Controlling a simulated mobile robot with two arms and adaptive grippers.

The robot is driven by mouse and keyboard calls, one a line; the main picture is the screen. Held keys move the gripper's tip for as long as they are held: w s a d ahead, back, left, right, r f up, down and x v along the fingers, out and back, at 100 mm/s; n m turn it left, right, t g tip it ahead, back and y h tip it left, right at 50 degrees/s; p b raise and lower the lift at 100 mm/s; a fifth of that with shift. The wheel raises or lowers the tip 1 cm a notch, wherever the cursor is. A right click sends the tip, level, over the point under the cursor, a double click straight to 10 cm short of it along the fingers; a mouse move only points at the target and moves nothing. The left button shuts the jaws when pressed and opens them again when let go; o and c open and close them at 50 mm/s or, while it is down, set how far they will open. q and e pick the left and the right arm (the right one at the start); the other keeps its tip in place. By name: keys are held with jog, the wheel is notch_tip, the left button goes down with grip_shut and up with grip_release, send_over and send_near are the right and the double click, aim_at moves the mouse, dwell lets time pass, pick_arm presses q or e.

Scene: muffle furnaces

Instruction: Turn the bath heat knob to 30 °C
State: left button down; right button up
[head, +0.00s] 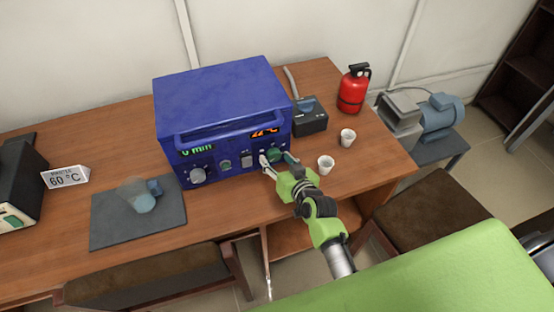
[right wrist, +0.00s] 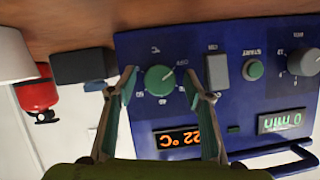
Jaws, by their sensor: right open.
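A blue furnace-like box (head: 225,100) stands on the wooden table, with knobs and displays on its front panel. Its green knob (right wrist: 160,79) has a °C scale around it; the white pointer line is faintly visible, but the exact setting is too small to read. Beside it, an orange display (right wrist: 179,139) reads 22 °C; the right wrist view is upside down. My right gripper (head: 277,161) is open in front of the panel's right side. In the right wrist view its fingers (right wrist: 158,76) stand on either side of the green knob; I cannot tell whether they touch it. My left gripper is not in view.
A grey knob (head: 198,175) and a green "0 min" display (head: 197,150) are on the panel's left. Two white cups (head: 326,166), a dark device (head: 309,122) and a red extinguisher-like canister (head: 352,92) stand to the right. A "60 °C" sign (head: 65,177) and dark mat (head: 110,225) are left.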

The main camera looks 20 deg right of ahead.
jog(key=c, duration=1.1)
jog(key=shift+f+m+y+b, duration=0.15)
jog(key=shift+m+y+b, duration=0.35)
jog(key=shift+m, duration=0.3)
jog(key=shift+d+f+m+y+b, duration=0.1)
jog(key=shift+m+y+b, duration=0.3)
jog(key=shift+m+b, duration=0.25)
jog(key=m+y+b, duration=0.1)
jog(key=m+b, duration=0.1)
jog(key=b, duration=0.1)
jog(key=m+t+y+b, duration=0.1)
jog(key=m+b, duration=0.1)
jog(key=b, duration=0.2)
jog(key=shift+f+y, duration=0.1)
jog(key=shift+y, duration=0.2)
jog(key=shift+r+m+t+b, duration=0.2)
jog(key=shift+m+t+b, duration=0.2)
jog(key=shift+m+b, duration=0.7)
